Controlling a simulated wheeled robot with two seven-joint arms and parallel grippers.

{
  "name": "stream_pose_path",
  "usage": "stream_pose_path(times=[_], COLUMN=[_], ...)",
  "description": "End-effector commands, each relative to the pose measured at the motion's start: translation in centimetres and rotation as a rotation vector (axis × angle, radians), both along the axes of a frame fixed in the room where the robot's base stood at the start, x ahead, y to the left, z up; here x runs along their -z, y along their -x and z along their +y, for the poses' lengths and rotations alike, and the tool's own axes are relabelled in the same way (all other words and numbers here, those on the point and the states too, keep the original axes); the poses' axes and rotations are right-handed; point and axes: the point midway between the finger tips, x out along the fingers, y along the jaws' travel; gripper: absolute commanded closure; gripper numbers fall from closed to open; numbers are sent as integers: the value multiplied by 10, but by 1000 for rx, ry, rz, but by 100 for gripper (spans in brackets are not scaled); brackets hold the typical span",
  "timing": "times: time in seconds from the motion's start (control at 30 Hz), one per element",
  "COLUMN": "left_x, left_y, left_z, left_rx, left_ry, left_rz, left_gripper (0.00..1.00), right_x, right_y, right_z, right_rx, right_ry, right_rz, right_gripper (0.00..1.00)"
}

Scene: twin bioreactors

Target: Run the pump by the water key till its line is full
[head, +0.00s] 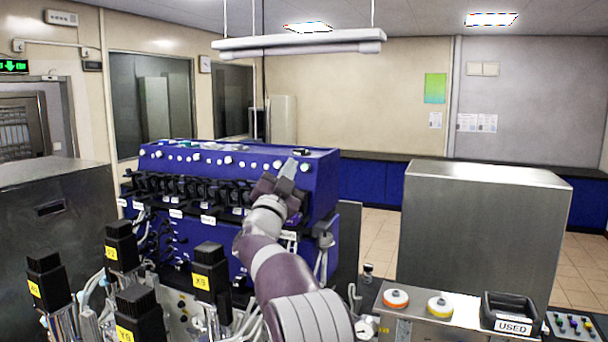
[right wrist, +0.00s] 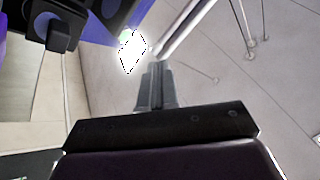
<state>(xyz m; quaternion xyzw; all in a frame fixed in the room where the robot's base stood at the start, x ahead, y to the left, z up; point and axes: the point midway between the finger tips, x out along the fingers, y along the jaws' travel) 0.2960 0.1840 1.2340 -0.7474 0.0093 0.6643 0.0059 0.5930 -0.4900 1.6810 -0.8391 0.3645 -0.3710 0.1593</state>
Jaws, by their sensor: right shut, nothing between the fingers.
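The blue bioreactor control unit (head: 235,162) stands in the middle of the head view, with a row of black pump heads (head: 180,188) and small white labels along its front. White knobs (head: 228,160) line its sloping upper face. I cannot read which key is the water key, and the water line's fill cannot be told. My right gripper (head: 288,169) is shut and empty at the right end of this upper face, covering part of it. I cannot tell whether it touches. Its closed fingers show in the right wrist view (right wrist: 157,76). My left gripper is out of view.
Several black-topped vessels with yellow labels (head: 204,281) stand at the front left. A steel cabinet (head: 480,240) stands at right. In front of it are an orange-ringed cap (head: 396,298), a yellow one (head: 440,305) and a black USED tray (head: 507,312).

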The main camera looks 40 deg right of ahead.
Motion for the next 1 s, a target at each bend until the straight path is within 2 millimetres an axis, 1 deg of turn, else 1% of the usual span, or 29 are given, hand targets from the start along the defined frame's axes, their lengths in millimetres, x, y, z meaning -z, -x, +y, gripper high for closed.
stream_pose_path(times=[0.03,0.13,0.47,0.57,0.8,1.0], left_x=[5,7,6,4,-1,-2], left_y=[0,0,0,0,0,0], left_z=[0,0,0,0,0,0], left_rx=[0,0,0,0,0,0], left_ry=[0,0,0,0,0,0], left_rz=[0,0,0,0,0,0], left_gripper=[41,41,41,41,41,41], right_x=[1,-1,-3,-2,3,5], right_y=[2,5,5,3,-6,-9], right_z=[4,8,9,5,-12,-18], right_rx=[-1,0,1,1,2,-1], right_ry=[0,0,0,-1,-1,0], right_rz=[-1,0,1,1,1,1], right_gripper=[100,100,100,100,100,100])
